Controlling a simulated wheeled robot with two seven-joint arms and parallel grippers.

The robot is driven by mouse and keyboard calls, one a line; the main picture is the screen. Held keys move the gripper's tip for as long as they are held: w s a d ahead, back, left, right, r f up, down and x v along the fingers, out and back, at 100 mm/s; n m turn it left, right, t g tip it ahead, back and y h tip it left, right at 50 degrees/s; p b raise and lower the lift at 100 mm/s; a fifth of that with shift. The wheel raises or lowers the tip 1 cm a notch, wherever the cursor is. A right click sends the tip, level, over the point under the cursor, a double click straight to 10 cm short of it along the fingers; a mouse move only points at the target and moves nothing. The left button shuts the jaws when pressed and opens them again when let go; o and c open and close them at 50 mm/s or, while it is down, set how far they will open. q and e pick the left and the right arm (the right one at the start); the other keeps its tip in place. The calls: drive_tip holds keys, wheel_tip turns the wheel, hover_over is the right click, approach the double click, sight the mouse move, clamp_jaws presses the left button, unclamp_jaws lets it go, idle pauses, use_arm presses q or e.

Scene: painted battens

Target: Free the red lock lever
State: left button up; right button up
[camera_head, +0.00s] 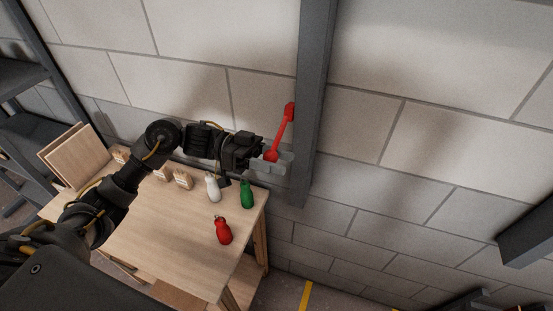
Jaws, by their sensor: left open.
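The red lock lever (282,135) is on the side of a grey upright post (312,100). It slants from its upper end at the post down to a lower end by a small grey bracket (284,160). My left gripper (268,154) is open, with its fingers close to the lever's lower end. I cannot tell whether the fingers touch the lever. My right gripper does not show.
A wooden table (160,235) stands below my left arm. A white bottle (213,188), a green bottle (247,194) and a red bottle (223,231) are on it. Wooden boards (70,155) lean at the left. A grey block wall is behind.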

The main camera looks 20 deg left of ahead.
use_arm(q)
clamp_jaws()
idle(0.3)
drive_tip(key=shift+r, duration=0.1)
